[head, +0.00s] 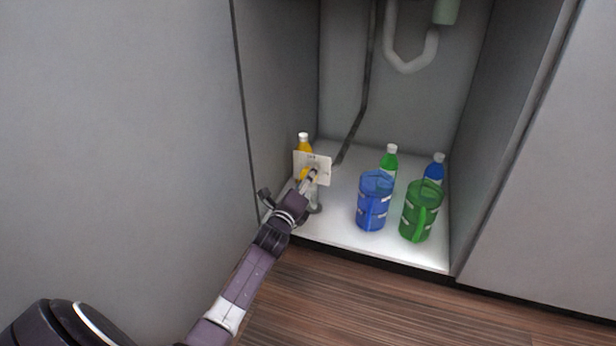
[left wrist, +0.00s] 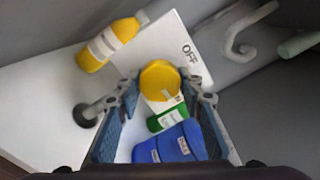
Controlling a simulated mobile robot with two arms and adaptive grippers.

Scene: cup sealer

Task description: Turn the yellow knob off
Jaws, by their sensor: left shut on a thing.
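The yellow knob (left wrist: 160,79) sits on a white plate (head: 318,164) on a stand inside the cabinet. In the left wrist view the plate (left wrist: 176,42) shows the word OFF. My left gripper (head: 309,180) reaches into the cabinet in front of the plate. In the left wrist view, the fingers of my left gripper (left wrist: 160,86) are on both sides of the knob and shut on it. The gripper mostly hides the knob in the head view. The knob's exact angle cannot be told. My right gripper is not in view.
A yellow bottle (head: 303,142) stands behind the plate. To the right stand a blue mug (head: 373,203), a green mug (head: 420,213), a green bottle (head: 390,160) and a blue bottle (head: 434,170). A grey pipe (head: 408,67) hangs above. The cabinet's left wall is close to my arm.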

